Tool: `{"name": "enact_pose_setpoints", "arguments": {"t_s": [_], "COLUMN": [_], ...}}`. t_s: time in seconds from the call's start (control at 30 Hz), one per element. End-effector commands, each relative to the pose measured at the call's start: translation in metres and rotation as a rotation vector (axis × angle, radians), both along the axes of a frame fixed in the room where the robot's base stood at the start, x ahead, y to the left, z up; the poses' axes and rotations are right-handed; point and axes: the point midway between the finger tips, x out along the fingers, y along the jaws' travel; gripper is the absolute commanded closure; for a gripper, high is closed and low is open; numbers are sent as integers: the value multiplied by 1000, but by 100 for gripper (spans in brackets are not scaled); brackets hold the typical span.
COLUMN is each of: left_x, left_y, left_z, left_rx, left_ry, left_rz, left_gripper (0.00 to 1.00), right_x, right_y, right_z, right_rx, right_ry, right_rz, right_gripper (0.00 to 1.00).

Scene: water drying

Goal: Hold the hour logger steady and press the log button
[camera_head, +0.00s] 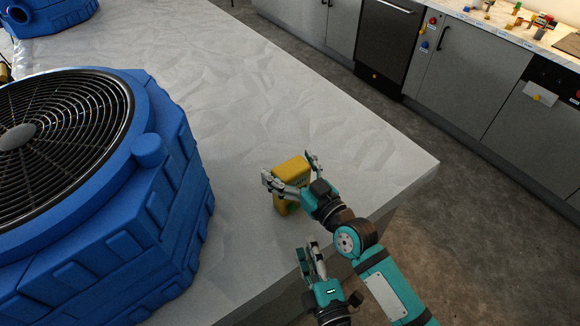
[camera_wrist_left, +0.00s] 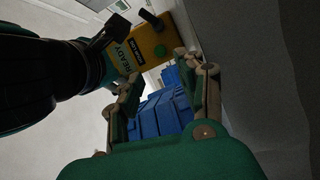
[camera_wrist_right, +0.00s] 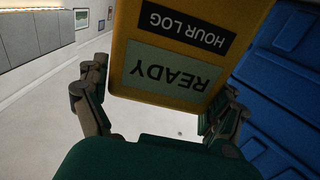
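The yellow hour logger (camera_head: 291,170) stands near the table's edge. In the right wrist view its black HOUR LOG label (camera_wrist_right: 185,24) and READY screen (camera_wrist_right: 165,72) appear upside down. The left wrist view shows the logger (camera_wrist_left: 150,48) with a round green spot (camera_wrist_left: 160,51) on its face. My right gripper (camera_head: 291,172) has its fingers spread on both sides of the logger; whether both touch it is unclear. My left gripper (camera_head: 310,261) is below the logger in the head view, apart from it. Its fingers are partly open, with nothing between them.
A large blue fan unit (camera_head: 150,215) with a black grille fills the left of the table (camera_head: 240,100). Another blue unit (camera_head: 50,18) is at the far left. Grey cabinets (camera_head: 470,80) stand across the floor. The table behind the logger is clear.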

Motion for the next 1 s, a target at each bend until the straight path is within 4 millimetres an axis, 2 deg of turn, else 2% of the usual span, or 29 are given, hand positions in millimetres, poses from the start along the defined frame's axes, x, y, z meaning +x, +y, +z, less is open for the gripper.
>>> {"name": "enact_pose_setpoints", "arguments": {"t_s": [0.07, 0.3, 0.57, 0.83, 1.0], "left_x": [0, 0, 0, 0, 0], "left_y": [0, 0, 0, 0, 0], "left_z": [0, 0, 0, 0, 0], "left_rx": [0, 0, 0, 0, 0], "left_ry": [0, 0, 0, 0, 0], "left_rz": [0, 0, 0, 0, 0], "left_gripper": [62, 62, 63, 98, 100], "right_x": [0, 0, 0, 0, 0], "right_y": [0, 0, 0, 0, 0], "right_z": [0, 0, 0, 0, 0], "right_rx": [0, -1, -1, -1, -1], "right_ry": [0, -1, -1, 0, 1], "right_rz": [0, 0, 0, 0, 0], "right_gripper": [21, 52, 55, 56, 56]}}
